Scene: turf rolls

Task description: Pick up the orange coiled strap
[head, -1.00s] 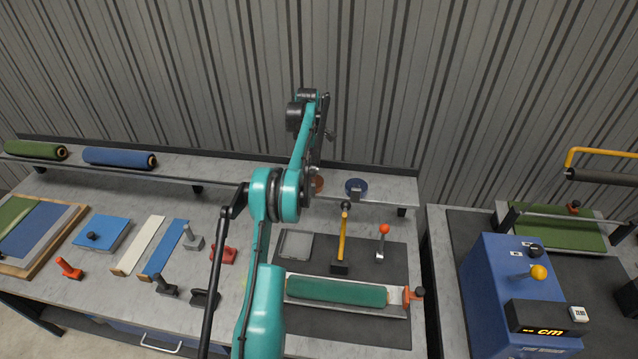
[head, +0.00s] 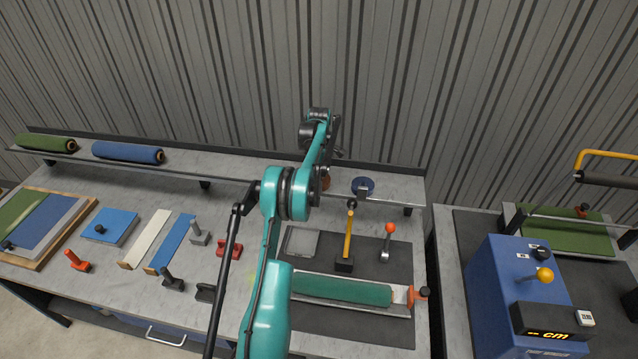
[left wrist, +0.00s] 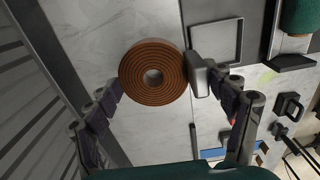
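The orange coiled strap is a brown-orange flat spiral with a hole in its middle. In the left wrist view the strap (left wrist: 153,72) lies on the grey shelf surface, between and ahead of the fingers. In the head view only a sliver of the strap (head: 326,183) shows, mostly hidden by my arm. My left gripper (left wrist: 160,85) is open, its fingers spread to either side of the strap. Whether they touch it is unclear. My right gripper is in neither view.
A blue coil (head: 363,186) lies close by on the raised shelf. A yellow-handled hammer (head: 348,235), a grey tray (head: 301,241) and a green roll (head: 340,290) are on the bench in front. Green and blue rolls lie on the shelf at left.

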